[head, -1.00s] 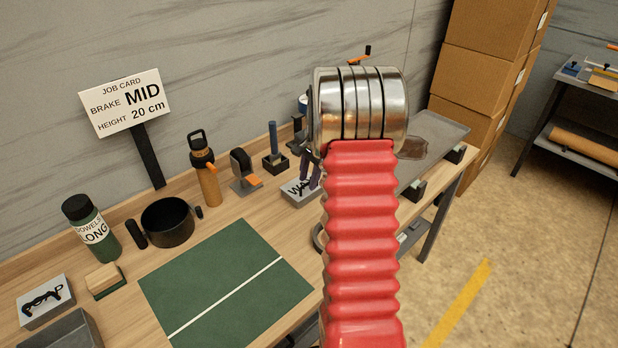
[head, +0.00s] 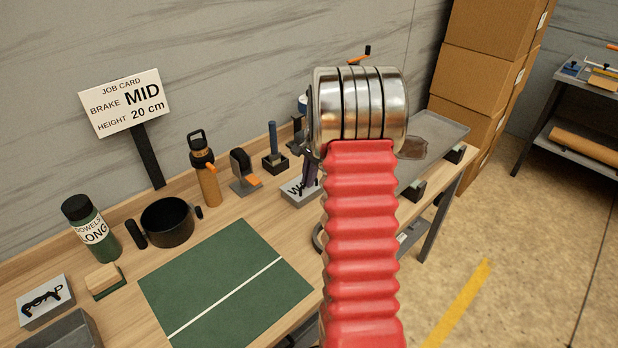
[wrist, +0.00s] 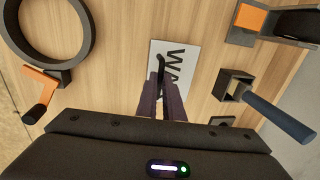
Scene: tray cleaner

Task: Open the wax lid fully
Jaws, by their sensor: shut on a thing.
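The wax box is a low grey block with a light lid (head: 291,194) lettered "WA…", standing on the bench left of my arm. In the wrist view the lid (wrist: 184,58) lies flat, with a black curved handle (wrist: 161,68) on it. My gripper (wrist: 160,88) is shut on that handle, its dark purple fingers meeting at it. In the head view my gripper (head: 311,178) comes down onto the box from above. The fingers cover part of the lettering, and my arm hides the box's right side.
A dark holder with a blue-handled tool (head: 274,158) stands just behind the box, and an orange-and-black dispenser (head: 243,170) left of it. A black ring with an orange crank (wrist: 40,85) is left in the wrist view. The green mat (head: 225,285) is bare.

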